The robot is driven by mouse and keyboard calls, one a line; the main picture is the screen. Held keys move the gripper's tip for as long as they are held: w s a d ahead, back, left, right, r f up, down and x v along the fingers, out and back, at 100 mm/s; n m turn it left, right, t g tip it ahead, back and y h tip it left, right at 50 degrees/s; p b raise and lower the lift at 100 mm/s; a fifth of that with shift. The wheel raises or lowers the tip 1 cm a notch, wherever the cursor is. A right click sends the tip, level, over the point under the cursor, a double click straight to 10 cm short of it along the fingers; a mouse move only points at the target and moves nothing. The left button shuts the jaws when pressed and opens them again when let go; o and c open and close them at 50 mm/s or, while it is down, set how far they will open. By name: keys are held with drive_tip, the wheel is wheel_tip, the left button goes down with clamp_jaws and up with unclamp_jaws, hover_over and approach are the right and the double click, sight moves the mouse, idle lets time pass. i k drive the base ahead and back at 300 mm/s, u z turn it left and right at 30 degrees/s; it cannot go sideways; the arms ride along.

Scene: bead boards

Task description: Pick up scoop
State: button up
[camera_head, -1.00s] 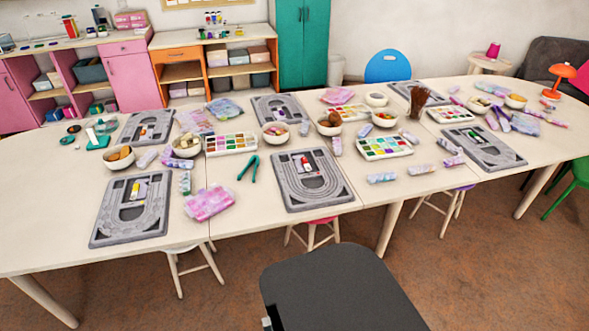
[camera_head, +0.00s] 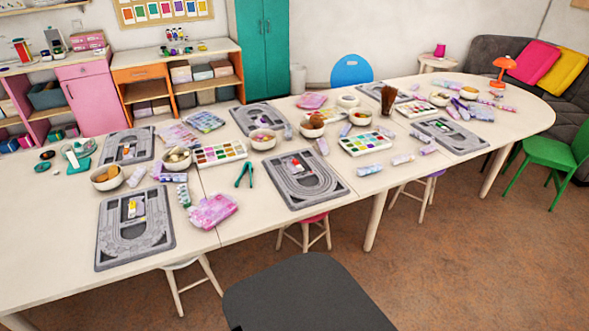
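I cannot make out a scoop for certain; the small items on the table are too small to tell apart. Small red and white items (camera_head: 299,164) lie on the grey bead board (camera_head: 322,197) at the near middle. Yellow and white items (camera_head: 133,207) lie on the near left bead board (camera_head: 113,247). Teal pliers (camera_head: 244,173) lie between these boards. A teal tool (camera_head: 76,154) with a pale upper part stands at the far left. My gripper is not in view.
The long pale table (camera_head: 45,231) also holds bowls (camera_head: 263,140), colourful bead trays (camera_head: 219,153), bags (camera_head: 213,210) and tubes. Stools (camera_head: 304,232) stand beneath its near edge. A green chair (camera_head: 550,155) stands at the right. Brown floor (camera_head: 450,260) is open at front right.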

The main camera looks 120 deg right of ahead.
sight(296, 164)
drive_tip(key=z, duration=0.45)
drive_tip(key=i, duration=0.1)
drive_tip(key=z, duration=3.45)
drive_tip(key=i, duration=0.5)
